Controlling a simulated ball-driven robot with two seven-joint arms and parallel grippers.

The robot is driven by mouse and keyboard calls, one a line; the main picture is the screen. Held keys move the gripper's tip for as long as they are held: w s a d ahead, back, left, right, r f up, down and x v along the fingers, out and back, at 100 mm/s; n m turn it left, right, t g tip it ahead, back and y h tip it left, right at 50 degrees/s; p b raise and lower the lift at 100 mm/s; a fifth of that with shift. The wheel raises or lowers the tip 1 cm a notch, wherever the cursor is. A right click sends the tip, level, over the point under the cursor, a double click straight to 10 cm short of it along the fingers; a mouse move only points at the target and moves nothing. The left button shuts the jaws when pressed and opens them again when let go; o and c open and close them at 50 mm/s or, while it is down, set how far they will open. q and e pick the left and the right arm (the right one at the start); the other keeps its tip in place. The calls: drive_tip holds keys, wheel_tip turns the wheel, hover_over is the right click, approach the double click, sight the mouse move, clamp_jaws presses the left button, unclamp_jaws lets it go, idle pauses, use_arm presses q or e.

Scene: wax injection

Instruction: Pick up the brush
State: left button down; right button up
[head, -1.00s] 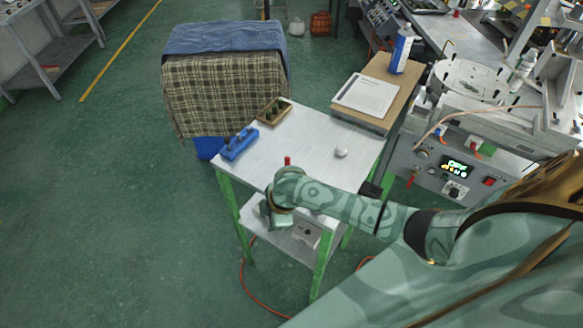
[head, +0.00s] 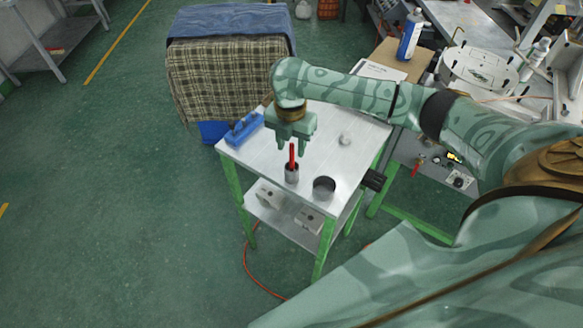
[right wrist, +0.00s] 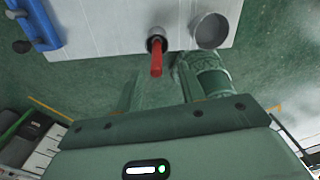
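The brush shows as a red handle (head: 292,156) standing up out of a small grey metal cup (head: 292,175) on the white table; its lower part is hidden in the cup. In the right wrist view the red handle (right wrist: 156,62) points towards my gripper from the cup (right wrist: 156,35). My right gripper (head: 291,148) hangs over the cup with its fingers pointing down. Its fingers are apart, near the handle's top, and I see no contact. My left gripper is in neither view.
A wider, dark-mouthed cup (head: 324,187) stands right of the brush cup. A blue holder (head: 243,130) sits at the table's left edge, and a small pale round object (head: 344,139) lies further back. The bare tabletop (head: 262,155) has free room.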

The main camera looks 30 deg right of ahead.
sight(292, 157)
drive_tip(key=f, duration=0.2)
drive_tip(key=f+b, duration=0.1)
drive_tip(key=f, duration=0.1)
drive_tip(key=f+b, duration=0.1)
drive_tip(key=f, duration=0.1)
drive_tip(key=shift+w+d+f, duration=0.1)
drive_tip(key=shift+w+d, duration=0.2)
drive_tip(key=shift+w, duration=0.05)
drive_tip(key=shift+c, duration=0.2)
clamp_jaws()
